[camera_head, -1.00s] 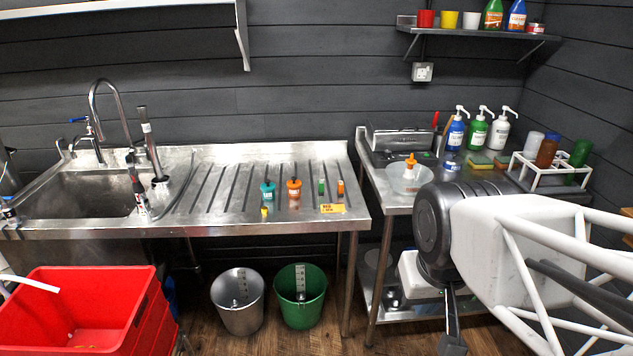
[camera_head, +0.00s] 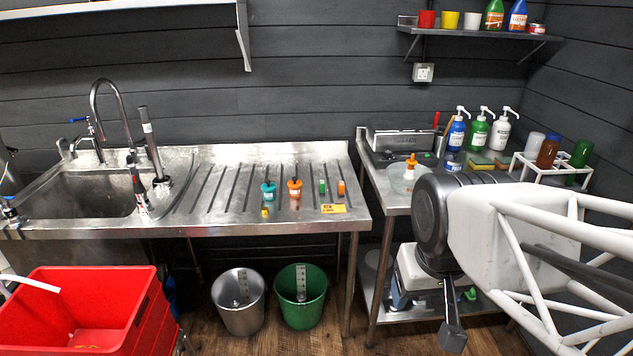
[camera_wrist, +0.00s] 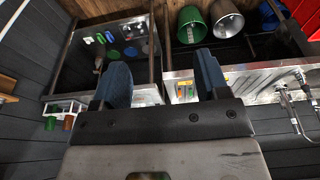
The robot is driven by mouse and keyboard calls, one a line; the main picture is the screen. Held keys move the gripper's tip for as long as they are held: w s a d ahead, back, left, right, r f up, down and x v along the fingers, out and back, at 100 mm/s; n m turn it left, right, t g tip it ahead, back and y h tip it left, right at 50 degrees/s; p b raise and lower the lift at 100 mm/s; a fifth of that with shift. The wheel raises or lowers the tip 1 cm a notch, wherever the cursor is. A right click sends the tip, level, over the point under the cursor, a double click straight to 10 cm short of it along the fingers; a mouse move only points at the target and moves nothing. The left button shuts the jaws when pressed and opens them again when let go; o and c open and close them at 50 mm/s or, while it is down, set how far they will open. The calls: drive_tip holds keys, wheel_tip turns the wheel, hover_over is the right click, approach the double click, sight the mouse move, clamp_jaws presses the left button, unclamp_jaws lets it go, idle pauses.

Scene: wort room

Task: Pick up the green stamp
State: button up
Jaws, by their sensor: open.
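A small upright green piece (camera_head: 322,187) stands on the ribbed steel drainboard (camera_head: 225,196), just left of a similar orange piece (camera_head: 341,188). My gripper (camera_head: 452,330) hangs at the right, beyond the drainboard's right end and well apart from these pieces. In the wrist view, my gripper (camera_wrist: 163,75) has its two blue fingers wide apart with nothing between them.
Steel (camera_head: 240,307) and green (camera_head: 301,303) buckets are below.

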drive_tip(key=w+a+r+n, duration=0.1)
drive_tip(key=w+r+n, duration=0.15)
drive_tip(key=w, duration=0.75)
drive_tip(key=w+r+n, duration=0.2)
drive_tip(key=w+r, duration=0.1)
drive_tip(key=w, duration=0.6)
drive_tip(key=n+g, duration=0.3)
drive_tip(key=n, duration=1)
hover_over(323, 182)
drive_tip(key=f, duration=2.4)
drive_tip(key=shift+s+f, duration=0.2)
drive_tip(key=shift+f, duration=0.05)
drive_tip(key=shift+w+f+n, duration=0.25)
drive_tip(key=shift+w+f, duration=0.15)
drive_tip(key=shift+f, duration=0.1)
drive_tip(key=shift+f, duration=1.2)
drive_tip(key=shift+f, duration=0.1)
